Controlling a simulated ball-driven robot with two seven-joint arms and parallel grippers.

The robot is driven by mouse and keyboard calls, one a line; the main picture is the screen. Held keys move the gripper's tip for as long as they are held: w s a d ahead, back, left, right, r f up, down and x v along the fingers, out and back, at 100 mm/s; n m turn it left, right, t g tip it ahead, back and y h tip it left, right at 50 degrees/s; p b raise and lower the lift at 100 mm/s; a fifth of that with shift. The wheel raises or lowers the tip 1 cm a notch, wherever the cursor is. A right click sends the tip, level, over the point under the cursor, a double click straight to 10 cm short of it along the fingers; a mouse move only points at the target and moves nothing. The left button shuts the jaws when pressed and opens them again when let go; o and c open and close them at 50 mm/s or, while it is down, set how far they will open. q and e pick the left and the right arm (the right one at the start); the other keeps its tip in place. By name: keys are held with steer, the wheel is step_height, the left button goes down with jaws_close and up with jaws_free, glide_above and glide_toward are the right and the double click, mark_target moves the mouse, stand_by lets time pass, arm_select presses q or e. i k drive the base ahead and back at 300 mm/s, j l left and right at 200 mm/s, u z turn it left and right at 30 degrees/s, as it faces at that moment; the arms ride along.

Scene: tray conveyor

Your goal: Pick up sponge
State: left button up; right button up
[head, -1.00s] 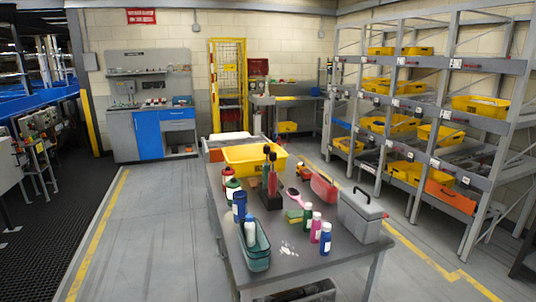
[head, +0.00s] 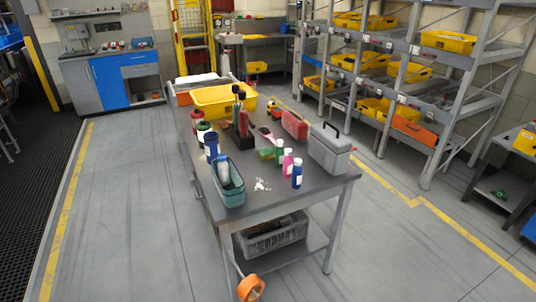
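The sponge (head: 266,154) is a small green-and-yellow block lying on the grey table (head: 262,200). It is just left of the green-labelled bottle (head: 279,153) and in front of a pink brush (head: 268,136). It is small in the picture and partly hidden by nearby items. Neither of my grippers shows in the head view.
A teal basket (head: 228,186) holding a bottle stands front left. A pink bottle (head: 287,164) and a blue bottle (head: 297,175) stand near the sponge, with a grey toolbox (head: 329,150) at right. A yellow bin (head: 222,101) is behind.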

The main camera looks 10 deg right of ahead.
mark_target(266, 153)
steer(key=z, duration=0.45)
steer(key=i+j+z, duration=0.3)
steer(key=j+z, duration=0.35)
steer(key=i+j+z, duration=0.1)
steer(key=j+z, duration=0.2)
